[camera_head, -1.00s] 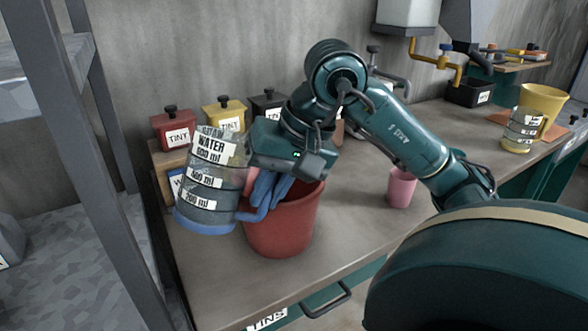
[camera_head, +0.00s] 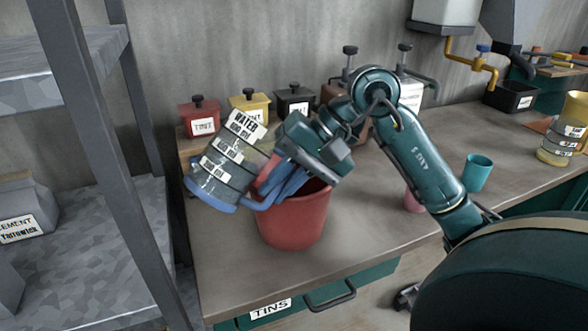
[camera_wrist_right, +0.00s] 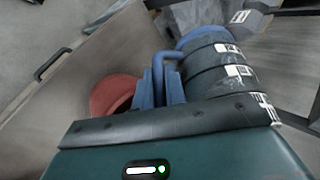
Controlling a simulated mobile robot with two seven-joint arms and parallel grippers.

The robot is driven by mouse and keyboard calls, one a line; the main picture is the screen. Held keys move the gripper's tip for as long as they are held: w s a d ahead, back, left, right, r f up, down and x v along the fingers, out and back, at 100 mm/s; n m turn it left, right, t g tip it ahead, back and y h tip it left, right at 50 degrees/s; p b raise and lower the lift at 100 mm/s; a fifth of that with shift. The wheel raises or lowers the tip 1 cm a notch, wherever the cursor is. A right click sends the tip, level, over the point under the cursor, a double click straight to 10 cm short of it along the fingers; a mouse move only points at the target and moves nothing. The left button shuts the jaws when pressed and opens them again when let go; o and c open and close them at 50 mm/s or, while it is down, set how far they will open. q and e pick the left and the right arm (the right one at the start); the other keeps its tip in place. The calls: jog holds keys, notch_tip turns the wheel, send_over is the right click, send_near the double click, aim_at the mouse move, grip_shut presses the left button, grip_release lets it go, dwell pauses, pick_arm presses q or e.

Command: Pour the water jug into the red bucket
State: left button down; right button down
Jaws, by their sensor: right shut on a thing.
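The water jug (camera_head: 224,166) is clear with a blue base and blue handle and white volume labels. It is tilted, its top leaning toward the upper right and its base at the lower left. My right gripper (camera_head: 278,180) is shut on the jug's handle, at the jug's right side. The red bucket (camera_head: 293,222) stands on the bench below and to the right of the jug, partly hidden by the gripper. In the right wrist view the jug (camera_wrist_right: 212,62) is at the upper right and the bucket (camera_wrist_right: 112,95) at the left. I see no water stream. My left gripper is not in view.
Red (camera_head: 201,118), yellow (camera_head: 250,106) and black (camera_head: 294,102) tint tins stand behind the jug. A teal cup (camera_head: 478,172) and a pink cup (camera_head: 413,201) stand to the right. A grey metal shelf (camera_head: 110,240) is close on the left.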

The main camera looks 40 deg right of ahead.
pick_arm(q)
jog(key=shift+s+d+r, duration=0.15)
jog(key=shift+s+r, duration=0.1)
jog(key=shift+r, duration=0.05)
pick_arm(e)
jog(key=shift+a+f+y, duration=0.1)
jog(key=shift+y, duration=0.3)
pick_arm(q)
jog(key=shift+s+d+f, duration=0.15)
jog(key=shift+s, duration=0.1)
pick_arm(e)
jog(key=shift+a+f+y, duration=0.1)
jog(key=shift+f+y, duration=0.05)
jog(key=shift+y, duration=0.15)
pick_arm(q)
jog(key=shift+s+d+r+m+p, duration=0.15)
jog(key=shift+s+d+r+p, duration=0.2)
jog(key=shift+p, duration=0.35)
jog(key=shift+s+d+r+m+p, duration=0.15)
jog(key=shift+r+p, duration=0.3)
jog(key=shift+p, duration=0.25)
pick_arm(e)
jog(key=shift+a+r+m+y, duration=0.25)
jog(key=shift+r+y, duration=0.25)
jog(key=shift+y, duration=0.4)
